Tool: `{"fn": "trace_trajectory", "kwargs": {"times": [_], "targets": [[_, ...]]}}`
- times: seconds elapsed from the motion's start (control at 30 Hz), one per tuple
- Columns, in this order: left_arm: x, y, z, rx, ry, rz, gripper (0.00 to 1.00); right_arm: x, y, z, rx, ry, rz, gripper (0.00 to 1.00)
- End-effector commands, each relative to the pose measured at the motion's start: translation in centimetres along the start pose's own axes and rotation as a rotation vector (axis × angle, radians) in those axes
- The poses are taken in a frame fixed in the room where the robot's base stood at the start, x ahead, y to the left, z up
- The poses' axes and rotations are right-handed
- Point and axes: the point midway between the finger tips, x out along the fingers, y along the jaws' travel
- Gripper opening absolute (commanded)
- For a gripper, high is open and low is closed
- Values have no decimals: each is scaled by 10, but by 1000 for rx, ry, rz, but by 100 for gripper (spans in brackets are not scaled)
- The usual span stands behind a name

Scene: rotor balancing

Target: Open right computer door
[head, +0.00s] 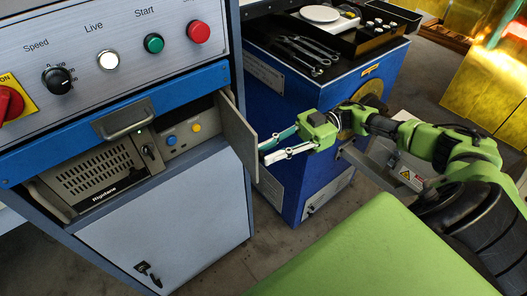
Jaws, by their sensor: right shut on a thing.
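The right computer door (238,139) is a grey panel at the right side of the blue control cabinet. It stands swung outward from the cabinet front. The exact contact at the fingertips is small and partly hidden by the panel. My left gripper is not in view.
A blue bench (290,95) with wrenches (305,50) and a black tray (368,35) stands close behind my right gripper. The cabinet's blue ledge has a metal handle (124,119). A green surface (380,255) fills the lower right. Some floor (285,258) is free between.

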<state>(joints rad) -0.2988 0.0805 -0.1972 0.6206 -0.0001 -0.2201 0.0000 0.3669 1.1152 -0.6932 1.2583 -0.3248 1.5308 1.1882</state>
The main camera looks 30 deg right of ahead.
Motion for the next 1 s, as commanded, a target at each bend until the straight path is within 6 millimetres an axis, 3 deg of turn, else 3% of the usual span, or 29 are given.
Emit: {"fn": "trace_trajectory", "kwargs": {"times": [0.27,0.3,0.37,0.77,1.0], "targets": [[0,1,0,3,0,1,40,0,0,1,0,-3,0,0],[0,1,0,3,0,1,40,0,0,1,0,-3,0,24],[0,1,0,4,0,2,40,0,0,1,0,-3,0,35],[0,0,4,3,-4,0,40,-4,0,0,0,-2,1,35],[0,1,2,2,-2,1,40,-38,2,0,-1,-3,5,35]]}}
